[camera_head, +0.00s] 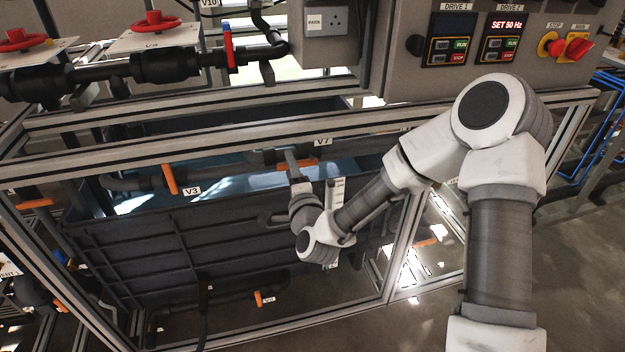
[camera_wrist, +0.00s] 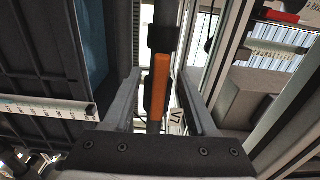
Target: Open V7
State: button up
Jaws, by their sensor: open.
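The V7 valve has an orange lever handle (camera_head: 311,163), with its V7 label (camera_head: 322,142) just above it. In the head view the handle lies nearly level, roughly along the dark pipe. My gripper (camera_head: 291,158) is at the handle and covers its middle part. In the wrist view the orange handle (camera_wrist: 160,82) stands upright between the two fingers of my open gripper (camera_wrist: 161,78), with a visible gap on both sides. The V7 label (camera_wrist: 176,117) shows beside it, partly hidden by the right finger.
The V3 handle (camera_head: 170,179) sits to the left, angled across its pipe. A dark ribbed tank (camera_head: 150,240) stands below, behind the metal frame rail (camera_head: 200,143). The control panel (camera_head: 500,45) and red handwheels (camera_head: 155,20) are above. Open floor (camera_head: 580,280) lies to the right.

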jog(key=v, duration=0.7)
jog(key=shift+b, duration=0.35)
jog(key=shift+s, duration=0.1)
